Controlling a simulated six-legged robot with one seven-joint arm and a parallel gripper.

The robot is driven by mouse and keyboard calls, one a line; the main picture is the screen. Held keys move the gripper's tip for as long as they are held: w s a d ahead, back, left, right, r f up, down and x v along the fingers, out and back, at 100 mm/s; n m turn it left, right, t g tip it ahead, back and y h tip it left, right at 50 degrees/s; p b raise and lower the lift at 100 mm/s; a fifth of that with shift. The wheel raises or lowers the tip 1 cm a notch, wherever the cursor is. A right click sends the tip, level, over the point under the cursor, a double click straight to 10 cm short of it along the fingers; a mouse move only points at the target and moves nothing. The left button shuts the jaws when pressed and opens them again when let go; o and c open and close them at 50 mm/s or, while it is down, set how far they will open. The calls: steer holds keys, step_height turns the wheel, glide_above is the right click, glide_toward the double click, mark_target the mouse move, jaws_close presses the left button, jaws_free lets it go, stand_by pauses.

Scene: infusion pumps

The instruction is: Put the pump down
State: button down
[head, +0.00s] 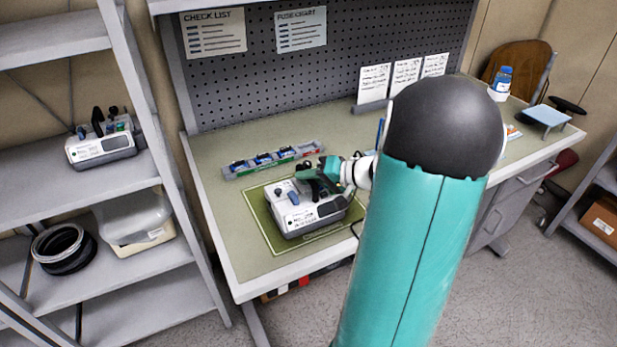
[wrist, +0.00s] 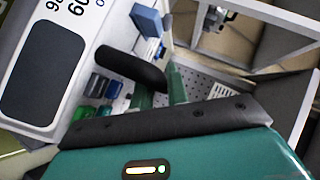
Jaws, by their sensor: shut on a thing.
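The pump (head: 303,212) is a white and grey box with a dark handle on top. It is over the green mat (head: 268,226) on the workbench; whether its base touches the mat is hard to tell. My gripper (head: 325,180) is at the pump's top, shut on its handle. In the wrist view the pump (wrist: 75,45) fills the upper left with its dark screen and printed digits. The black handle (wrist: 135,68) lies by the fingers of my gripper (wrist: 160,88). My arm hides part of the bench to the right.
A tray of small blue-topped parts (head: 272,160) lies behind the mat. A second pump (head: 100,145) stands on the left shelf, above a clear bin (head: 135,222) and coiled hose (head: 64,248). The bench's front left (head: 222,225) is clear.

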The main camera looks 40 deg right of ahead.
steer(key=c, duration=1.4)
jaws_free()
steer(key=shift+f, duration=0.1)
steer(key=shift+o, duration=0.2)
